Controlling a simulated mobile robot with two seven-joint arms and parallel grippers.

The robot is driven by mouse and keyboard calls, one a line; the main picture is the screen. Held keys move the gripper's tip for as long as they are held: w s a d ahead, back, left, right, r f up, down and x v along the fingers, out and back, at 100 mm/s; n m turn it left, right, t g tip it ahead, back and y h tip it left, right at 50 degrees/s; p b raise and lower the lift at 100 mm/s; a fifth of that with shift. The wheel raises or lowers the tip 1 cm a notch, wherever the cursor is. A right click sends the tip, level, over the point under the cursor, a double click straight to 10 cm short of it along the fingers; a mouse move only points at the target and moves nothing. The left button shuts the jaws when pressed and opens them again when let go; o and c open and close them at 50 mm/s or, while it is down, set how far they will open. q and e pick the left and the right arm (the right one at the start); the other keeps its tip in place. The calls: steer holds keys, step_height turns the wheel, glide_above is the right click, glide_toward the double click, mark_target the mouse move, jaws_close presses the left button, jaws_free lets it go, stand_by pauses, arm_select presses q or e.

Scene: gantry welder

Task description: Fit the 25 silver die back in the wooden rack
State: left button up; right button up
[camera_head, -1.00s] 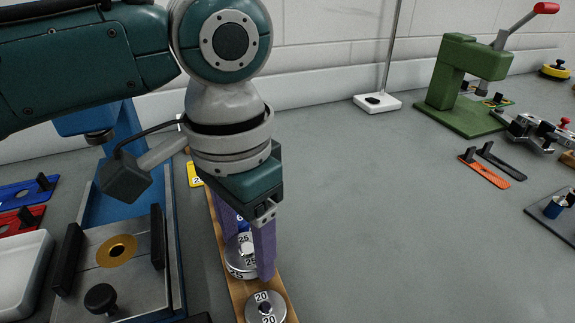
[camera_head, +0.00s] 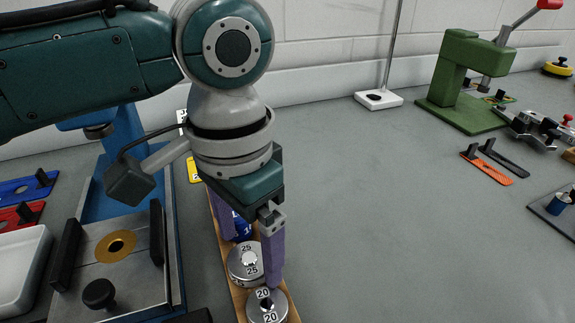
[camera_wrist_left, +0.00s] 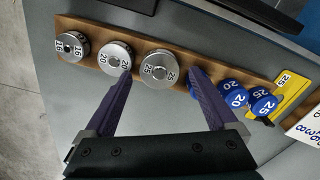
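The silver die marked 25 (camera_head: 246,275) stands upright on the wooden rack (camera_head: 238,297), between the silver 20 die (camera_head: 267,306) and the blue dies (camera_head: 242,229). In the left wrist view the 25 die (camera_wrist_left: 160,70) is in line with the 20 die (camera_wrist_left: 115,58). My left gripper (camera_head: 251,262) is open, its two purple fingers apart on either side of the 25 die. In the wrist view neither finger (camera_wrist_left: 161,76) touches it. The die's underside and its seat are hidden. My right gripper is not in view.
A blue press (camera_head: 120,185) with a grey bed stands left of the rack, close to my arm. A white tray (camera_head: 22,270) is at far left. A silver 16 die (camera_wrist_left: 72,46) is at the rack's end.

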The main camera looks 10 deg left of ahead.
arm_select(q)
steer(key=shift+o, duration=0.2)
step_height(320, 180, up, 10)
steer(key=p, duration=0.2)
steer(key=s+d+f+h+p, duration=0.1)
steer(key=s+d+h+p, duration=0.2)
steer(key=s+d+p, duration=0.15)
steer(key=s+a+r+n+t+y+p, duration=0.25)
steer(key=s+a+n+t+p, duration=0.2)
steer(key=s+a, duration=0.75)
step_height(320, 180, up, 38)
steer(key=p, duration=3.8)
steer(key=shift+a+g, duration=0.3)
steer(key=shift+g, duration=0.15)
steer(key=shift+f, duration=0.2)
